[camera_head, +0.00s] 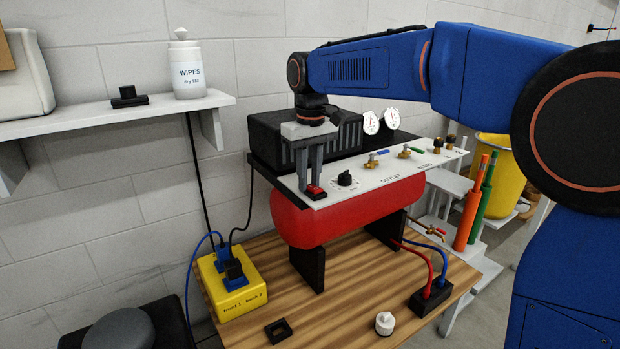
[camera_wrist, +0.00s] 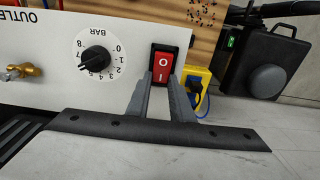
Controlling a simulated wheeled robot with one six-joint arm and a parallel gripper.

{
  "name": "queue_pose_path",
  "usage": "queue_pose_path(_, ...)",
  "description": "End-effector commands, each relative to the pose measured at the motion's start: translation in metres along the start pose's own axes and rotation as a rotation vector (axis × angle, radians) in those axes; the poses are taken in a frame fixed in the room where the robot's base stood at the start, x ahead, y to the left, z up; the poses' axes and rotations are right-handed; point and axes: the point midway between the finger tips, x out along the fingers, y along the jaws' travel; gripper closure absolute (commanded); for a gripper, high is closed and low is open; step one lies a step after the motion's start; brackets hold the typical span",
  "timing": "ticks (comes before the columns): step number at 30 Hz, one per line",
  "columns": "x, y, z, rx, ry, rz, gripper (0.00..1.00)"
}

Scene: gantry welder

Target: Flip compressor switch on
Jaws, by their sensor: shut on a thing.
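The compressor (camera_head: 350,212) has a red tank and a white control panel (camera_head: 385,180) on top. Its red rocker switch (camera_head: 317,194) sits in a black frame at the panel's left end. In the wrist view the switch (camera_wrist: 163,62) shows an O and an I, upside down or upright I cannot tell for certain. Which side is pressed is unclear. My gripper (camera_head: 308,189) points down at the switch, with grey fingers on either side of it.
A black pressure knob (camera_head: 345,179) stands just right of the switch, with brass valves (camera_head: 404,152) and gauges (camera_head: 371,122) beyond. A shelf (camera_head: 120,112) is at left.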

Motion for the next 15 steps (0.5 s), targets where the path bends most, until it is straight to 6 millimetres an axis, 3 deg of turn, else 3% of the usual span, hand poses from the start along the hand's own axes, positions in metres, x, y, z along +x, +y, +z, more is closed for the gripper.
queue_pose_path(11,0.0003,0.0003,-0.0003,0.000,-0.017,0.001,1.00)
queue_pose_path(12,0.0003,0.0003,-0.0003,0.000,-0.017,0.001,0.75)
queue_pose_path(14,0.0003,0.0003,-0.0003,0.000,-0.016,0.000,0.61)
queue_pose_path(15,0.0003,0.0003,-0.0003,0.000,-0.016,0.000,0.61)
